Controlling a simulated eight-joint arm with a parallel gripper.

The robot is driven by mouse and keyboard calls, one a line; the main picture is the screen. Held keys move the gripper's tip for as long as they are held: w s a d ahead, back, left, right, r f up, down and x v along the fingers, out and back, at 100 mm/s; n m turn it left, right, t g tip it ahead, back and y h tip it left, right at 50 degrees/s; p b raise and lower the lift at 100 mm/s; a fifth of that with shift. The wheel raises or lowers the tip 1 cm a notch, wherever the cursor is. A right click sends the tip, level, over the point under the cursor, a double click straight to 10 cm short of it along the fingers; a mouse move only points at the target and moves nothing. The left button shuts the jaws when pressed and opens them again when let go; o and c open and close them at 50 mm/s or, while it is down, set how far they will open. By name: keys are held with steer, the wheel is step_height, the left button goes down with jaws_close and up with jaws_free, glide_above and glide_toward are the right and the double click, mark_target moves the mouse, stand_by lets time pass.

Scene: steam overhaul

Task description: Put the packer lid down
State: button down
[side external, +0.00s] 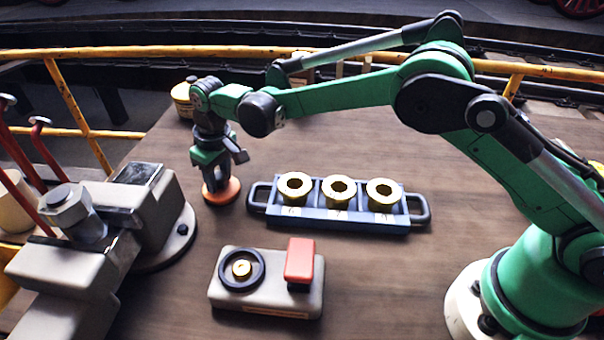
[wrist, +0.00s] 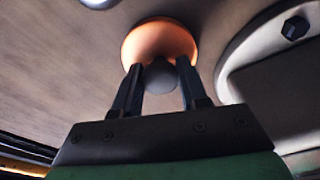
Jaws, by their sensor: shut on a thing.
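The packer lid looks to be the orange disc (side external: 221,192) with a dark knob, left of the blue tray in the side view. In the wrist view the orange disc (wrist: 160,40) lies just beyond the fingertips. My gripper (side external: 220,183) points down over the disc. In the wrist view my gripper (wrist: 160,85) has its two fingers closed on either side of the knob (wrist: 159,75). The disc is at or very near the table top; I cannot tell whether it touches.
A blue tray (side external: 420,203) with several brass rings (side external: 338,188) stands right of my gripper. A grey block (side external: 266,293) with a black ring and a red block (side external: 300,261) is in front. A grey vice-like machine (side external: 140,200) stands close on the left. A yellow pot (side external: 182,98) is behind.

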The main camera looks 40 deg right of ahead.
mark_target(228, 189)
steer(key=shift+c, duration=2.4)
jaws_free()
steer(key=shift+f, duration=0.15)
step_height(228, 189, up, 12)
steer(key=s, duration=0.1)
steer(key=s+d+r+m+t, duration=0.1)
steer(key=s+d+r+t, duration=0.1)
steer(key=s+d+r, duration=0.4)
steer(key=s+d+f+m+t, duration=0.3)
steer(key=s+d+f+t, duration=0.1)
steer(key=s+d, duration=0.7)
steer(key=shift+s+f+h, duration=0.3)
steer(key=shift+s+f, duration=0.45)
steer(key=shift+f, duration=0.15)
